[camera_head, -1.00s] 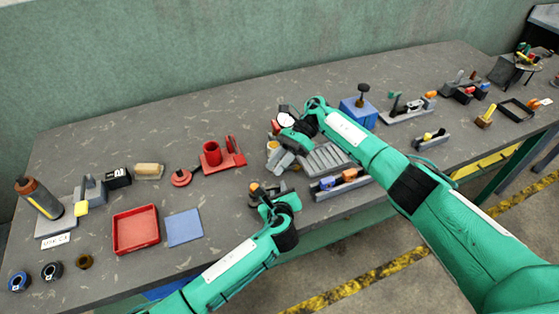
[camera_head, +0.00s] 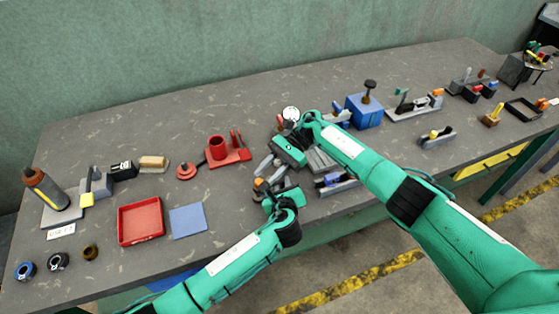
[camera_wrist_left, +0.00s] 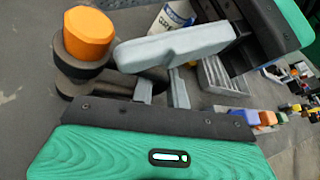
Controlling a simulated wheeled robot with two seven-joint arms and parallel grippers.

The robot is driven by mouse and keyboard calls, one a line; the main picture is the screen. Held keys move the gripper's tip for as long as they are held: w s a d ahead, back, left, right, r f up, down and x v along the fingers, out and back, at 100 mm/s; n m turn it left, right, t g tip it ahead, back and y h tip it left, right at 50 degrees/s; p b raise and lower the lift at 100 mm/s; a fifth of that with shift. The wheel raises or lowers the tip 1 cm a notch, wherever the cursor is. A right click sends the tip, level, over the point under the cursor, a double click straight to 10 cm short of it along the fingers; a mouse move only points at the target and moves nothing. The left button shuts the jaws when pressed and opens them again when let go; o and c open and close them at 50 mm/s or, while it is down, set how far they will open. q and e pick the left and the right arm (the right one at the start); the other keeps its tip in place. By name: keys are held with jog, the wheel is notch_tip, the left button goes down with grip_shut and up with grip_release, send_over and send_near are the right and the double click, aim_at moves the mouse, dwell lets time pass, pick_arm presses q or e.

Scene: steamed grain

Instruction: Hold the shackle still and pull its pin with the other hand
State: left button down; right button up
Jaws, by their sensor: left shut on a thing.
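The shackle (camera_wrist_left: 75,88) is a dark grey piece at the left of the left wrist view. An orange faceted knob (camera_wrist_left: 88,33), which looks like the pin's head, stands on it; it shows small in the head view (camera_head: 259,184). My left gripper (camera_head: 272,194) is shut on the shackle's dark body, partly hidden between its grey fingers (camera_wrist_left: 163,92). My right gripper (camera_head: 268,166) looks open, its grey fingers pointing at the knob. In the left wrist view one right finger (camera_wrist_left: 175,46) ends close beside the knob; I cannot tell whether they touch.
A red tray (camera_head: 140,222) and a blue mat (camera_head: 187,221) lie to the left. A red holder (camera_head: 228,152) stands behind. A grey slatted rack (camera_head: 321,160) and a blue block (camera_head: 364,111) are to the right. The table's front edge is close to my left gripper.

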aim_at(262, 180)
jog(key=shift+x, duration=2.7)
grip_shut()
jog(key=shift+a+r+h, duration=0.15)
jog(key=shift+r+h, duration=0.1)
jog(key=shift+r, duration=0.25)
jog(key=shift+a+r+h, duration=0.15)
jog(key=shift+r+h, duration=0.1)
jog(key=shift+r, duration=2.45)
